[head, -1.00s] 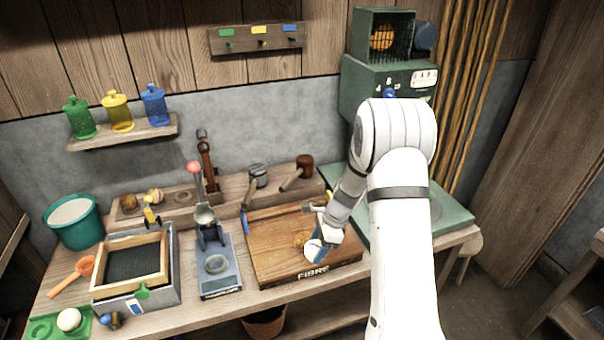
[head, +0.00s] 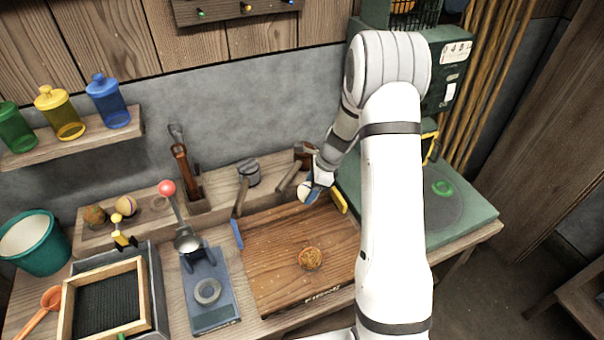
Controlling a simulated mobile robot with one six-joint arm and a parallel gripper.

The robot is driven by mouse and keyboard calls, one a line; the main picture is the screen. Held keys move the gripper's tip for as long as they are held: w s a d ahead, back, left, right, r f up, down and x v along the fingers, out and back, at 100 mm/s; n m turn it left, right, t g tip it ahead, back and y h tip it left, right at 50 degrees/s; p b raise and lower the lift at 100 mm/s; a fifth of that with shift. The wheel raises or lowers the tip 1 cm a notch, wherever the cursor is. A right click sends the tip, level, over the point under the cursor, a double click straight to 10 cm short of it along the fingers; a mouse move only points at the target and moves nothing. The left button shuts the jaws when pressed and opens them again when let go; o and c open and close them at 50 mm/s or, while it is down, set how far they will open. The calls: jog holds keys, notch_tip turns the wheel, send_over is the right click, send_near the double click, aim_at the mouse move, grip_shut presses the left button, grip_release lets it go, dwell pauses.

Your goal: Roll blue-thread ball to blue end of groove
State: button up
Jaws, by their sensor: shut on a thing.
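My gripper (head: 318,187) is over the back right part of the wooden board, near its yellow end piece (head: 340,202). It is shut on a pale rounded thing (head: 306,193), with blue showing beside it. I cannot tell whether the blue is thread or part of the gripper, or whether the thing touches the board. The wooden board (head: 275,235) has a blue end piece (head: 238,234) at its left edge. A groove is not clearly visible. A brown fibrous round thing (head: 310,258) sits on the board, in front of my gripper.
A mallet (head: 304,152) and a metal cup (head: 249,172) stand behind the board. Two balls (head: 95,216) (head: 126,206) rest on the back ledge. A grey press (head: 208,292) with a red-knobbed lever stands left. The board's left half is clear.

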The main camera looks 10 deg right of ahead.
jog(key=shift+w+f, duration=0.15)
jog(key=shift+f, duration=0.05)
notch_tip(320, 180, down, 8)
jog(key=b, duration=0.6)
jog(key=shift+a, duration=0.1)
dwell(0.3)
jog(key=o, duration=1.2)
jog(key=shift+c, duration=0.2)
jog(key=v, duration=0.7)
jog(key=shift+r, duration=0.3)
